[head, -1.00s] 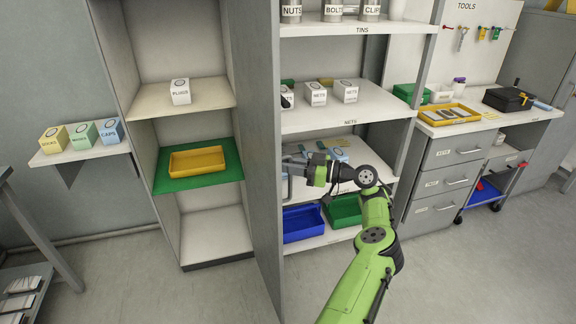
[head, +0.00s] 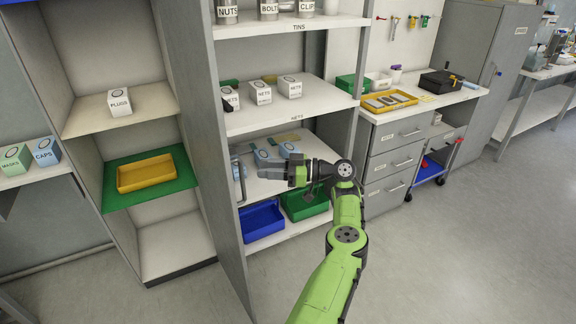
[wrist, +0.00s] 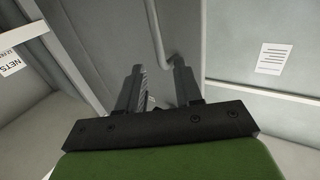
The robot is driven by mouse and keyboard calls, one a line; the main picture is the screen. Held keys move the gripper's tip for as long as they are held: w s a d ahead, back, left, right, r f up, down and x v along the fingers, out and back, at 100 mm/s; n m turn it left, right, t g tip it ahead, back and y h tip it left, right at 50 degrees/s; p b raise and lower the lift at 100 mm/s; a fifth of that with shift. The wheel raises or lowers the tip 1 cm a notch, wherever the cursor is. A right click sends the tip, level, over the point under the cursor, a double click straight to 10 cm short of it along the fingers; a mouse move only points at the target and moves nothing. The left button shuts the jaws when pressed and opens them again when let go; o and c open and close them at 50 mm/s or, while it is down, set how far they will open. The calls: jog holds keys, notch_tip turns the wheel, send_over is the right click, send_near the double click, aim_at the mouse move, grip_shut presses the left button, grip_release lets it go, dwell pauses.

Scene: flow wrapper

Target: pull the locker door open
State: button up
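The locker (head: 178,240) on the left stands wide open, its inside shelves in plain view. Its tall grey door (head: 196,110) juts out toward me at the locker's right side. The bar handle (head: 239,180) is on the door's right-hand face and also shows in the wrist view (wrist: 156,32). My gripper (head: 264,171) is just right of the handle and points left at the door. In the wrist view its two fingers (wrist: 160,85) are apart with a gap between them. The handle lies beyond the fingertips; I see no grip on it.
An open shelf unit (head: 285,121) with boxes, a blue bin (head: 261,222) and a green bin (head: 305,204) stands close behind my gripper. A drawer bench (head: 395,155) is to the right. The floor (head: 440,265) in front is clear.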

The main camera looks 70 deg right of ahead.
jog(key=v, duration=0.7)
jog(key=shift+s, duration=0.4)
